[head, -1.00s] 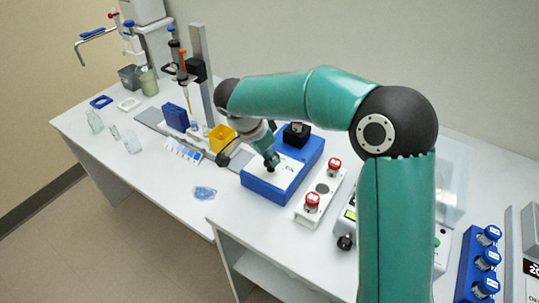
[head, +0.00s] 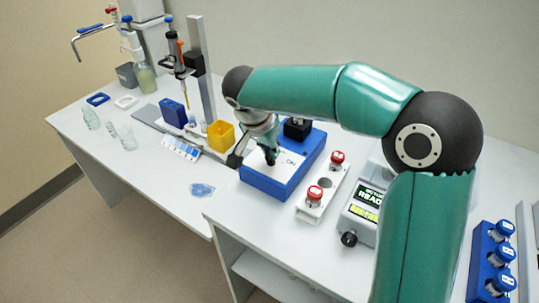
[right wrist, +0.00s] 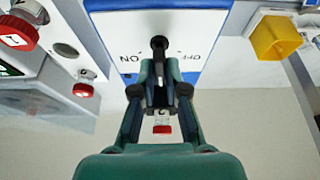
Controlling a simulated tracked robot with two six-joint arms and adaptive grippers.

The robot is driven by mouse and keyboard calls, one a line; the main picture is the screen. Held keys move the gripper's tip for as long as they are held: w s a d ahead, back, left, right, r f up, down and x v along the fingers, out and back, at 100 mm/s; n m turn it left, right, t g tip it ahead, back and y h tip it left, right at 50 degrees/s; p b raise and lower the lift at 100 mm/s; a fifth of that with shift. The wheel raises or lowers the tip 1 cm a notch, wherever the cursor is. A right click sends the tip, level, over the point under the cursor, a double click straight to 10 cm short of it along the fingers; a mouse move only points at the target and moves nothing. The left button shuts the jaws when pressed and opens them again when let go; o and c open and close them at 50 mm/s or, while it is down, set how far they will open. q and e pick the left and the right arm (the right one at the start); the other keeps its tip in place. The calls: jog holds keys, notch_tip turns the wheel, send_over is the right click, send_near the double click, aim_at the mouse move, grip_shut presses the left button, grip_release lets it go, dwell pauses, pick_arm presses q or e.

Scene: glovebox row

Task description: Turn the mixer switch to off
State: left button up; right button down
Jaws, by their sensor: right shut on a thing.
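The mixer is a blue box (head: 262,184) with a white top plate (head: 288,172), standing on the bench at the middle of the head view. Its black switch (head: 270,161) also shows in the right wrist view (right wrist: 158,44), between the labels ON and OFF, which read upside down there. My right gripper (right wrist: 158,76) is shut on the switch, reaching down from above. In the head view the right gripper (head: 269,150) partly hides the switch. I cannot tell which label the switch leans to. My left gripper is in neither view.
A white rack (head: 325,185) with red-capped vials stands right of the mixer, beside a device with a lit READY display (head: 368,197). A yellow box (head: 220,136) stands close on the left. A red-capped vial (right wrist: 162,128) shows between my finger links. The front-left bench has bare room.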

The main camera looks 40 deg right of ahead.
jog(key=shift+n+t+b, duration=0.6)
jog(key=shift+n+b, duration=0.3)
jog(key=shift+n, duration=0.7)
jog(key=shift+r+y, duration=0.1)
jog(key=shift+y, duration=0.2)
jog(key=c, duration=1.2)
grip_release()
jog(key=v, duration=1.1)
jog(key=shift+r, duration=0.35)
jog(key=shift+s+a, duration=0.1)
jog(key=shift+s, duration=0.05)
